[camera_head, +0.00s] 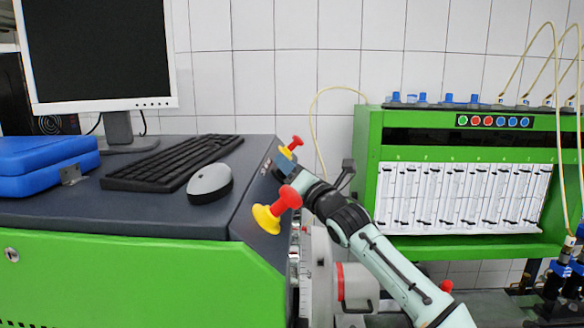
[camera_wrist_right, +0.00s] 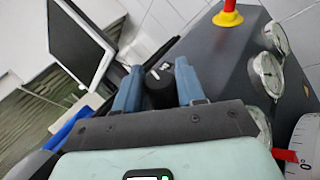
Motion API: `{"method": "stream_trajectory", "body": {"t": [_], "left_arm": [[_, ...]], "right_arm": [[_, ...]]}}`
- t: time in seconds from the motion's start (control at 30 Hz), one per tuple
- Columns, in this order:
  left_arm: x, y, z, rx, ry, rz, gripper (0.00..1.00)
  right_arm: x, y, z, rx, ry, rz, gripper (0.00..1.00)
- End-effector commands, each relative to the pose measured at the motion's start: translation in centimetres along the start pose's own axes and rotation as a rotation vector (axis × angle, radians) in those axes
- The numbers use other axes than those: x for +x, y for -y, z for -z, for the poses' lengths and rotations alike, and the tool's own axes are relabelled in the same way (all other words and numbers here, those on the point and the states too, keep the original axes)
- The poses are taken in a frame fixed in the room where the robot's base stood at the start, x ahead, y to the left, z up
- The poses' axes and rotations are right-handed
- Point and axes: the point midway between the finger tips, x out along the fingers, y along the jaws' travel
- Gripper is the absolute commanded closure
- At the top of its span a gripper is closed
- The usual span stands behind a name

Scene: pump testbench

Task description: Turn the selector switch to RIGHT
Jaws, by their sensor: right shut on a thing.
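The selector switch (camera_wrist_right: 160,88) is a black knob on the dark sloped panel, seen in the right wrist view between two blue-grey fingers. My right gripper (camera_wrist_right: 158,92) is shut on it, with one finger on each side. In the head view my right gripper (camera_head: 281,166) reaches the panel's right edge from the lower right, between two red-and-yellow buttons. There the switch is hidden by the gripper. Small white markings show beside the knob, too small to read. My left gripper is not in view.
A near red button on a yellow base (camera_head: 279,210) and a far one (camera_head: 291,147) flank the gripper closely. Round gauges (camera_wrist_right: 268,75) sit on the panel. A mouse (camera_head: 210,183), keyboard (camera_head: 172,163), blue case (camera_head: 45,165) and monitor (camera_head: 98,50) occupy the bench top.

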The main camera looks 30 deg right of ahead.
Motion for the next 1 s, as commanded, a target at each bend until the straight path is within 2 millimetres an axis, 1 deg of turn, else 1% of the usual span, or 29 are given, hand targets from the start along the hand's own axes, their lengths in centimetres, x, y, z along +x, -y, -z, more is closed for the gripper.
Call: {"method": "stream_trajectory", "body": {"t": [0.03, 0.13, 0.67, 1.0], "left_arm": [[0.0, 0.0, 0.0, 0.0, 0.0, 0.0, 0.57], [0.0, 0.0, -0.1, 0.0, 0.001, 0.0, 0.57], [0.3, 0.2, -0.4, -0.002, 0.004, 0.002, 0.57], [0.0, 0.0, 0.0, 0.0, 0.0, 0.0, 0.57]], "right_arm": [[0.2, -0.3, 0.9, 0.0, -0.018, 0.012, 0.92], [0.2, -0.2, 1.1, 0.008, -0.023, 0.041, 0.92], [-0.1, 0.0, 0.4, 0.049, -0.007, 0.216, 0.92], [-0.3, 0.1, -0.1, 0.073, 0.006, 0.349, 0.91]]}}
